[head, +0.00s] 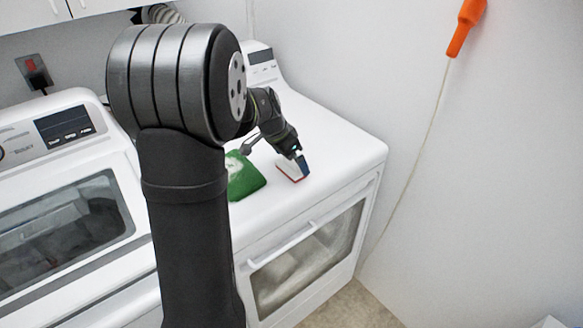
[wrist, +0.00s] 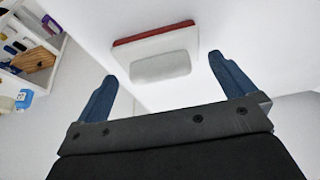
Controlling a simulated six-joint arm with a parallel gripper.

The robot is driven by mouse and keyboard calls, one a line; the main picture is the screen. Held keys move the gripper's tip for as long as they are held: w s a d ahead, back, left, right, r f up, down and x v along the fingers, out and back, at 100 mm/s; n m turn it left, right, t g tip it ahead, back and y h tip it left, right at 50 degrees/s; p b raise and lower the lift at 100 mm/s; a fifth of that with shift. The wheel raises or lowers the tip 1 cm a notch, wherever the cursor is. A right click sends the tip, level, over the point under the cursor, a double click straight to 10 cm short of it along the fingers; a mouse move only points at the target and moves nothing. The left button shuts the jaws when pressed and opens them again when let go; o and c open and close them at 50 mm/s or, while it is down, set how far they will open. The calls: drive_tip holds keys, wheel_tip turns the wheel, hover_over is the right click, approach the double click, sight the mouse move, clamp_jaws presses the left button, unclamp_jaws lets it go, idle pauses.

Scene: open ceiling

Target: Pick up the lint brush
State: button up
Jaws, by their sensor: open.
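A white object with a red edge, which looks like the lint brush (head: 288,173), lies on top of the white dryer near its front edge. In the wrist view the lint brush (wrist: 160,64) shows a red strip along its far side and a pale rounded block in front. My gripper (head: 302,165) is right by it, and its blue fingers partly cover it in the head view. In the wrist view my gripper (wrist: 162,68) is open, with one finger on each side of the lint brush and gaps on both sides. I cannot tell the height gap.
A green packet (head: 246,180) with a white patch lies on the dryer (head: 335,150), left of the lint brush. A washer (head: 35,185) stands on the left. An orange object (head: 466,25) with a cord hangs on the right wall. The dryer top's right side is clear.

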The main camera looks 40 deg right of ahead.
drive_tip(key=shift+x, duration=0.8)
drive_tip(key=c, duration=0.8)
drive_tip(key=shift+r, duration=0.2)
wheel_tip(320, 180, up, 4)
drive_tip(key=shift+r, duration=0.1)
drive_tip(key=s+d+r, duration=0.2)
drive_tip(key=s+r, duration=0.4)
drive_tip(key=s, duration=0.5)
drive_tip(key=shift+s+r, duration=0.2)
drive_tip(key=shift+r, duration=0.05)
drive_tip(key=shift+d, duration=0.1)
